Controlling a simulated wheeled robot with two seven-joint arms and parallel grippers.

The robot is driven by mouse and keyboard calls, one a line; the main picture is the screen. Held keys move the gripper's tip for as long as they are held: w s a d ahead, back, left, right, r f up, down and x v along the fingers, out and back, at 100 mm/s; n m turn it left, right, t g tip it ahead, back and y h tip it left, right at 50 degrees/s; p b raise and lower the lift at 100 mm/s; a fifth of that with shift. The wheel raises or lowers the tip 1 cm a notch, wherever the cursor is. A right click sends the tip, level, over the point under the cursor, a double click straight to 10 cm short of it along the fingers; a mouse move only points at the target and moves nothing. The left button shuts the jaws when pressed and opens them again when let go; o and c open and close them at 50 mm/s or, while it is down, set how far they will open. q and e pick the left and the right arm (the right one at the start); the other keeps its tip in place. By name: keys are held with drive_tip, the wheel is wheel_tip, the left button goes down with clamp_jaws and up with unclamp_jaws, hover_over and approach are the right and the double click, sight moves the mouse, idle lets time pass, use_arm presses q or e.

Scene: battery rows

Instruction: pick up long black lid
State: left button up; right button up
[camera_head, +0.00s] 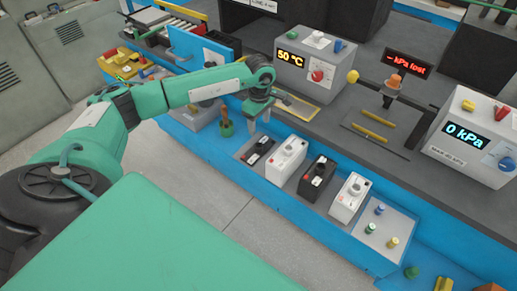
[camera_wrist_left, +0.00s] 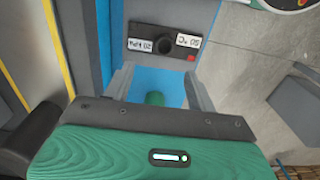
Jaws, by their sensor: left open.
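A flat black piece with two white labels (camera_head: 258,151) lies in the first place at the left end of the row on the blue-edged bench; it looks like the long black lid. In the left wrist view the black lid (camera_wrist_left: 164,42) shows a dark round knob or hole between its labels and a small red spot. My left gripper (camera_head: 258,121) is open and empty, with its fingers pointing down just above and behind the lid. In the wrist view its two grey fingers (camera_wrist_left: 160,85) stand apart, short of the lid. My right gripper is out of view.
A white battery (camera_head: 286,160), a black battery (camera_head: 317,178) and another white battery (camera_head: 350,197) stand right of the lid. A grey plate with coloured pegs (camera_head: 385,232) follows. A heater box reading 50 °C (camera_head: 310,65) stands behind. A green post (camera_head: 226,124) is left of the gripper.

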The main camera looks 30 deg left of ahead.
sight(259, 142)
use_arm(q)
wheel_tip(259, 142, down, 4)
drive_tip(key=shift+r, duration=0.1)
drive_tip(key=shift+s+f+p, duration=0.1)
drive_tip(key=shift+f+p, duration=0.3)
drive_tip(key=shift+f, duration=0.1)
drive_tip(key=f, duration=0.3)
drive_tip(key=f+p, duration=0.1)
drive_tip(key=shift+s+d+f, duration=0.15)
drive_tip(key=shift+s+f, duration=0.15)
drive_tip(key=shift+f, duration=0.1)
drive_tip(key=c, duration=1)
drive_tip(key=shift+c, duration=0.4)
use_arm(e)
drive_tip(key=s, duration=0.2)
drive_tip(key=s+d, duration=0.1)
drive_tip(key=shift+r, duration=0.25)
use_arm(q)
drive_tip(key=shift+r, duration=0.15)
